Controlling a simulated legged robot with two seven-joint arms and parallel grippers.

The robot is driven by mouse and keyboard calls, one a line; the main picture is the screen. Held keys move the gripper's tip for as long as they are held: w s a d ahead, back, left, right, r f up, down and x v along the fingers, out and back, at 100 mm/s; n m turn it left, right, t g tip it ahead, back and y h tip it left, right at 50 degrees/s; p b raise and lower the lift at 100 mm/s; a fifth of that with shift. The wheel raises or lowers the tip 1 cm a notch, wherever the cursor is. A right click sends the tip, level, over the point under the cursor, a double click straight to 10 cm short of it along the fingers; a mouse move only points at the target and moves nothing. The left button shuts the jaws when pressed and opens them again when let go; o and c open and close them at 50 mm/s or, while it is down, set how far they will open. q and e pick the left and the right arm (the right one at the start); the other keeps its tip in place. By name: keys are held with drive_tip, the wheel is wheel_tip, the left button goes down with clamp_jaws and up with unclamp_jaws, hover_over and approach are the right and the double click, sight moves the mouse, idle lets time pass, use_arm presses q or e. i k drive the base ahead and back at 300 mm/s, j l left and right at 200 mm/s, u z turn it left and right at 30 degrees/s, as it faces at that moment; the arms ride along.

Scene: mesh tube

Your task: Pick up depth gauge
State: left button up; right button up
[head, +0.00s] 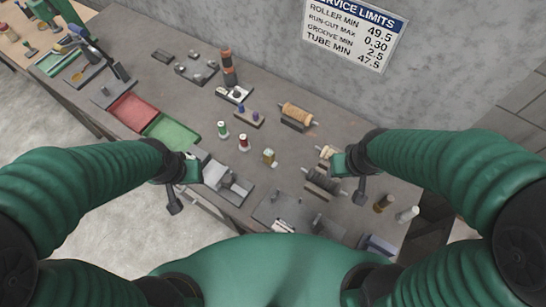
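I cannot tell for sure which of the small bench items is the depth gauge. Small metal pieces (283,226) lie on a dark plate at the near edge of the bench. A grey fixture with light blocks (228,183) stands right of my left gripper. My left gripper (181,184) hangs over the near edge of the bench, left of that fixture. My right gripper (351,176) is over the right part of the bench, beside a dark roller on a stand (323,182). The fingers of both are too small and partly hidden to read. I see nothing clearly held.
A red tray (133,111) and a green tray (172,132) lie at the left. Small bottles (243,142), a copper-coloured roller (296,113) and a tall dark-and-orange post (229,68) stand mid-bench. Cylinders (407,214) stand at the right. A limits sign (354,32) hangs behind.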

sight(268, 158)
drive_tip(key=i+j, duration=0.1)
drive_tip(key=j, duration=0.4)
drive_tip(key=i+j+z, duration=0.1)
drive_tip(key=j, duration=0.4)
drive_tip(key=i+j, duration=0.1)
drive_tip(key=j, duration=0.4)
